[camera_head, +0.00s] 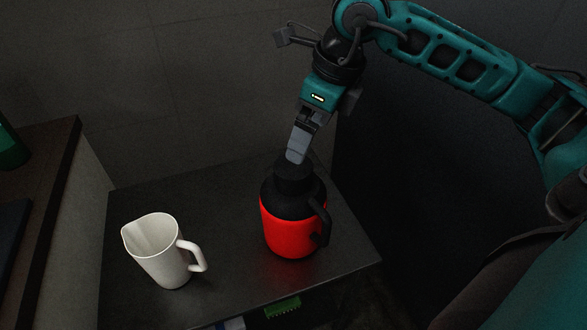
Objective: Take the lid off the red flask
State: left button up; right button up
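The red flask (288,229) stands upright on the dark table, with a black upper part and a black handle on its right side. Its black lid (293,176) is on top of the neck. My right gripper (297,157) comes down from above, and its grey fingers are at the lid's top. I see the fingers from the side, so I cannot tell whether they are closed on the lid. My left gripper is not in view.
A white jug (162,252) with its handle to the right stands left of the flask on the table (225,297). A wooden-edged counter (52,180) is at the far left, with a green object (10,148) on it. A tiled wall is behind.

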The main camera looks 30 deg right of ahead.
send_over(293, 165)
jog(key=s+d, duration=0.1)
jog(key=s, duration=0.1)
jog(key=x, duration=0.4)
jog(key=shift+s+d+f+b, duration=0.15)
jog(key=shift+s+d+b, duration=0.15)
jog(key=shift+s, duration=0.05)
jog(key=x, duration=0.3)
jog(key=b+x, duration=0.1)
jog(key=x, duration=0.1)
jog(key=shift+w+a+f, duration=0.15)
jog(key=shift+w+f, duration=0.1)
jog(key=shift+w, duration=0.1)
jog(key=shift+c, duration=1.2)
jog(key=c, duration=0.7)
jog(key=shift+r, duration=0.15)
